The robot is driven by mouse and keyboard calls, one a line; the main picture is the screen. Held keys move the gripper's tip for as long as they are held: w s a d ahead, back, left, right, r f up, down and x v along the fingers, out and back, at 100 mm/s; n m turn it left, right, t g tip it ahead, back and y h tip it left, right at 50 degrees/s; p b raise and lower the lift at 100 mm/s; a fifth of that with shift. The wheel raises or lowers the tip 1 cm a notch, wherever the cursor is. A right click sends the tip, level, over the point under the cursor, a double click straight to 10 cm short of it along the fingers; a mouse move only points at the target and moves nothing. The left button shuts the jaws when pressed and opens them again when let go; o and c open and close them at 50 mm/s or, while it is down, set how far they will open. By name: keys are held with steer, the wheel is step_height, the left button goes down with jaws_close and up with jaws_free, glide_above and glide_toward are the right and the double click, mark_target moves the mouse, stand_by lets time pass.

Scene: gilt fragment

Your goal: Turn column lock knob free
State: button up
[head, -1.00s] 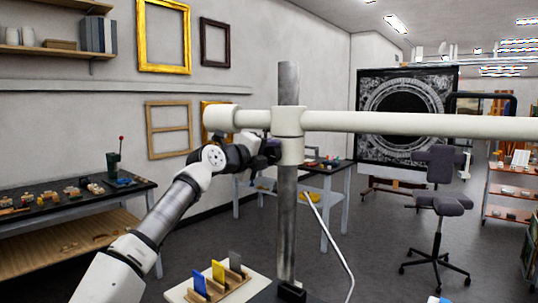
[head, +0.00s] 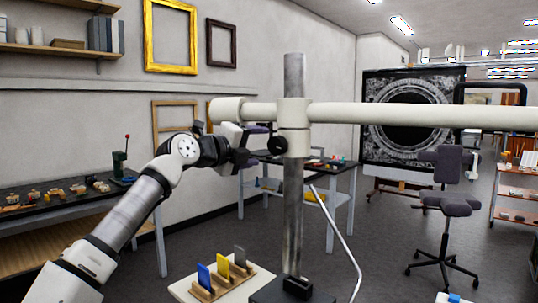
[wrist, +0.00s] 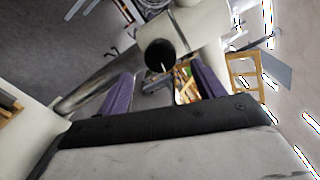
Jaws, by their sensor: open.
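The lock knob (head: 278,145) is a small black round knob on the left side of the white collar (head: 294,128) that rides on the upright steel column (head: 293,215). In the wrist view the black knob (wrist: 160,55) shows its round face, just beyond the fingertips. My gripper (head: 264,142) is to the left of the knob, level with it, with a small gap between them. In the wrist view my gripper (wrist: 160,82) has its two purple fingers spread wide, with nothing between them. The knob lies roughly in line with the opening.
A long white horizontal boom (head: 420,116) crosses the collar, with its rounded end above my gripper. A wooden rack (head: 222,281) with coloured cards stands below. A workbench (head: 70,205) is at the left, and a stool (head: 447,205) at the right. A white cable hangs beside the column.

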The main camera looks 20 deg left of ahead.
steer(key=b+v, duration=0.1)
steer(key=v, duration=0.5)
stand_by(0.3)
